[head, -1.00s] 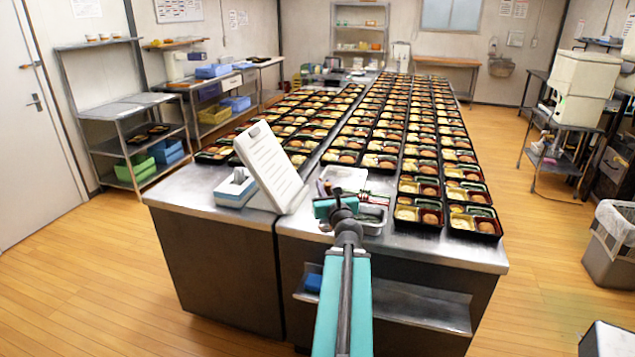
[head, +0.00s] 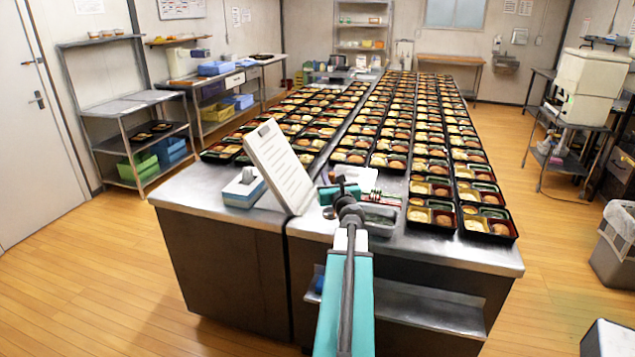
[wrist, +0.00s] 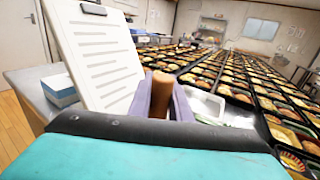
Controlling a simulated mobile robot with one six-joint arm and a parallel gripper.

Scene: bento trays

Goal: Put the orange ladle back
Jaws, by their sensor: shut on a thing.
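My gripper (wrist: 160,98) is shut on a brown-orange handle (wrist: 158,92) in the wrist view, which I take to be the orange ladle's. Only the handle's upper part shows between the two purple-grey fingers; the ladle's bowl is hidden. In the head view my gripper (head: 338,193) is over the near end of the steel table, beside the small trays. My own arm hides much of what is below it.
A white clipboard (head: 279,167) stands tilted left of my gripper, by a blue-and-white box (head: 243,190). A metal tray (head: 380,220) lies to the right. Rows of bento trays (head: 430,190) fill the table beyond; its front left corner is bare.

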